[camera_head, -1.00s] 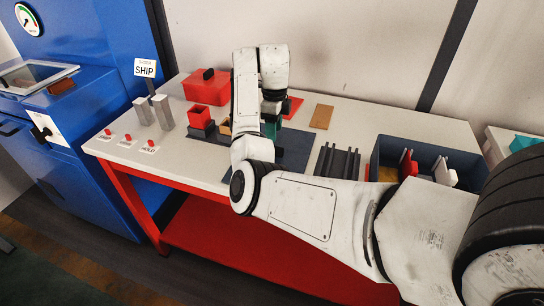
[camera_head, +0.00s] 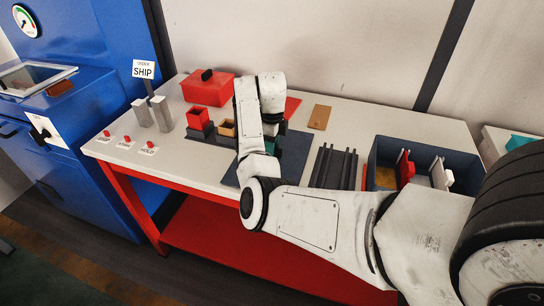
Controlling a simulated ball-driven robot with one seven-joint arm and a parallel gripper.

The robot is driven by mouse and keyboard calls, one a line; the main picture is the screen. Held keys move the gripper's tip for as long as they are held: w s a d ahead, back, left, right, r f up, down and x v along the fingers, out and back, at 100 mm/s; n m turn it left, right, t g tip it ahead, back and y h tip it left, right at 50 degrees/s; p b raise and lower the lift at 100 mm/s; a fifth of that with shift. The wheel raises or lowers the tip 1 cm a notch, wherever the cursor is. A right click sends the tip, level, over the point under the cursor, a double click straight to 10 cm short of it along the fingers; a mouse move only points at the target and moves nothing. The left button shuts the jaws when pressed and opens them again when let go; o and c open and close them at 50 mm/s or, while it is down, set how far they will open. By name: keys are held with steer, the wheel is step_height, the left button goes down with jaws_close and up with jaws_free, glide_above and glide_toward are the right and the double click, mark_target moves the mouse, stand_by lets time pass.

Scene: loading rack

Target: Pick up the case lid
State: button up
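A red box-shaped piece with a black handle on top (camera_head: 208,90), which looks like the case lid, sits at the back left of the grey table. My gripper (camera_head: 271,118) is at the end of my arm over the middle of the table, right of and nearer than the red piece, apart from it. My white wrist link hides most of it, so its fingers and anything between them cannot be made out. A flat red piece (camera_head: 292,106) lies partly hidden behind my wrist.
A dark rack holds a red open box (camera_head: 198,118) and a tan one (camera_head: 228,128). Two grey posts (camera_head: 160,113) and small red switches (camera_head: 127,139) stand at left. A dark slotted rack (camera_head: 333,166) and a dark-blue bin (camera_head: 376,150) are at right. A brown plate (camera_head: 319,117) lies behind.

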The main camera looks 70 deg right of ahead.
jaws_close()
steer(key=shift+r, duration=0.15)
stand_by(0.4)
